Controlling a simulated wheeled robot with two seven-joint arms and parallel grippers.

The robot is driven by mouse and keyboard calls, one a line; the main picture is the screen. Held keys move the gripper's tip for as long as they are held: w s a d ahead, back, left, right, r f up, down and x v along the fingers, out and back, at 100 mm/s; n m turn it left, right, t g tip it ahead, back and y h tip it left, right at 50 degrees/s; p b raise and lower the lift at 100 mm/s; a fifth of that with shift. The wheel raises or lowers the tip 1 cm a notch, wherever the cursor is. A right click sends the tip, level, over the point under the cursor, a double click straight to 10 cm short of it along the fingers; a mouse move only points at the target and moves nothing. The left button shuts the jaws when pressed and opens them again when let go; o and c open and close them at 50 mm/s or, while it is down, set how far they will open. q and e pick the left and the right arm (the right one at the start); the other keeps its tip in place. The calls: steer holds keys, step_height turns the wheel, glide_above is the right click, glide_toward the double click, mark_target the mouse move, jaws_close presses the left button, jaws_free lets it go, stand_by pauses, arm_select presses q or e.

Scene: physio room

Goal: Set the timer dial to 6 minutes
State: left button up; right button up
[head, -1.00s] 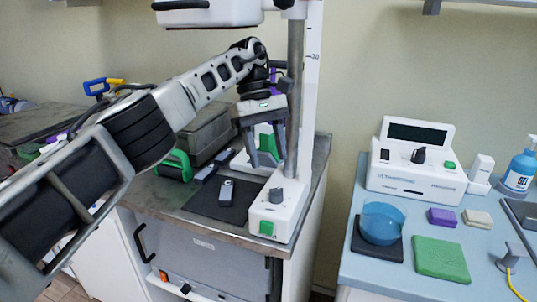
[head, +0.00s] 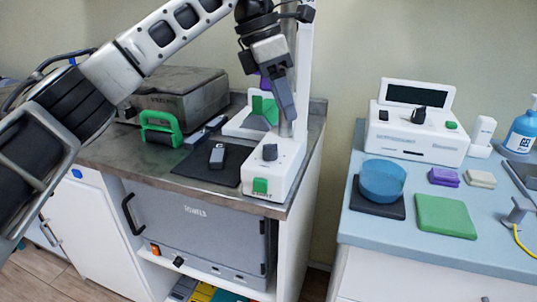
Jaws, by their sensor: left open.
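A white box with a dark grey dial (head: 270,152) on top and a green button (head: 260,186) in front stands at the right front of the steel counter, by an upright column. A white unit with a dark screen (head: 417,95) stands on the blue table and bears a black dial (head: 419,116) and a green button. No scale can be read on either dial, and I cannot tell which one is the timer. My left gripper (head: 287,114) is open and empty above and behind the dial on the white box, apart from it. My right gripper is not in view.
A black mat (head: 191,172) with a small grey device (head: 217,155) lies left of the white box. A grey lidded case (head: 180,98) and a green-handled item (head: 161,128) stand further left.

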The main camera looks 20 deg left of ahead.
arm_select(q)
steer(key=s+a+r+n+t+y+b, duration=0.2)
steer(key=s+a+r+n+t+b, duration=0.25)
steer(key=n, duration=0.45)
steer(key=b, duration=0.1)
glide_toward(269, 145)
steer(key=shift+g+y, duration=0.3)
steer(key=shift+g, duration=0.15)
steer(key=x, duration=0.8)
steer(key=shift+w+d+r, duration=0.1)
steer(key=shift+w+d, duration=0.15)
steer(key=shift+w, duration=0.1)
steer(key=shift+w+d+f, duration=0.1)
steer(key=shift+w+f, duration=0.15)
steer(key=shift+f, duration=0.35)
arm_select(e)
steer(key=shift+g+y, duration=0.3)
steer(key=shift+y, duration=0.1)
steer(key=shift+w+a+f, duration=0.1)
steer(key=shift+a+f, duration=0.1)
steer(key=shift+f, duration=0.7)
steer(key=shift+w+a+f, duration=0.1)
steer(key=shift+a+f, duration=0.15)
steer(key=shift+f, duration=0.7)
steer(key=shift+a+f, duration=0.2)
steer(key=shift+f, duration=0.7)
arm_select(q)
steer(key=c, duration=1)
